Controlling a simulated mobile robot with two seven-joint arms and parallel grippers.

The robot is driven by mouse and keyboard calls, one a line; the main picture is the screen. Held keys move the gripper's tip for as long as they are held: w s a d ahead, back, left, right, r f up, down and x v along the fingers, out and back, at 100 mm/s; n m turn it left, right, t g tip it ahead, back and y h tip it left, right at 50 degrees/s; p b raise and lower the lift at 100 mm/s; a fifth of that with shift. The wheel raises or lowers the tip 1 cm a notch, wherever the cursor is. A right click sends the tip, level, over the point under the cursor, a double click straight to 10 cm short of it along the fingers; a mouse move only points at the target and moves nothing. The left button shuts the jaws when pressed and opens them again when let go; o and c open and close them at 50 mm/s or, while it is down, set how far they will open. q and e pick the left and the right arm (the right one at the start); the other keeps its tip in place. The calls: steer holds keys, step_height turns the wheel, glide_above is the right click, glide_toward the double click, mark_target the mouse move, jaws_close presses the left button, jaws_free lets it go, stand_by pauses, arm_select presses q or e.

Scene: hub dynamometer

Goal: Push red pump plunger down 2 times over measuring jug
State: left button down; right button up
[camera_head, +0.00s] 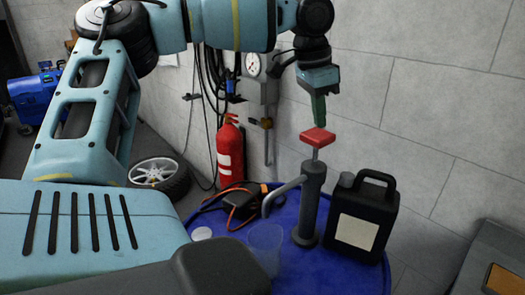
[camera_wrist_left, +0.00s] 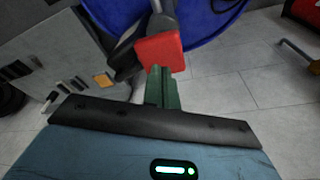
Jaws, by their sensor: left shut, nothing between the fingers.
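The red pump plunger (camera_head: 317,137) sits raised on a thin rod above the dark pump body (camera_head: 309,205), which stands on a blue drum top (camera_head: 345,275). The pump spout points left over a clear measuring jug (camera_head: 265,248), partly hidden behind my own body. My left gripper (camera_head: 320,121) is shut and empty, pointing down just above the plunger. In the left wrist view the green fingertips (camera_wrist_left: 161,70) overlap the lower edge of the red plunger (camera_wrist_left: 159,51); I cannot tell whether they touch. My right gripper is not in view.
A black jerrycan (camera_head: 365,218) with a pale label stands right of the pump, close to it. An orange and black device (camera_head: 240,200) lies left on the drum. A red fire extinguisher (camera_head: 230,152) and hoses hang at the wall behind.

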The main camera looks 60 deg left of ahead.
mark_target(317, 133)
arm_select(q)
steer(key=shift+f, duration=0.1)
stand_by(0.3)
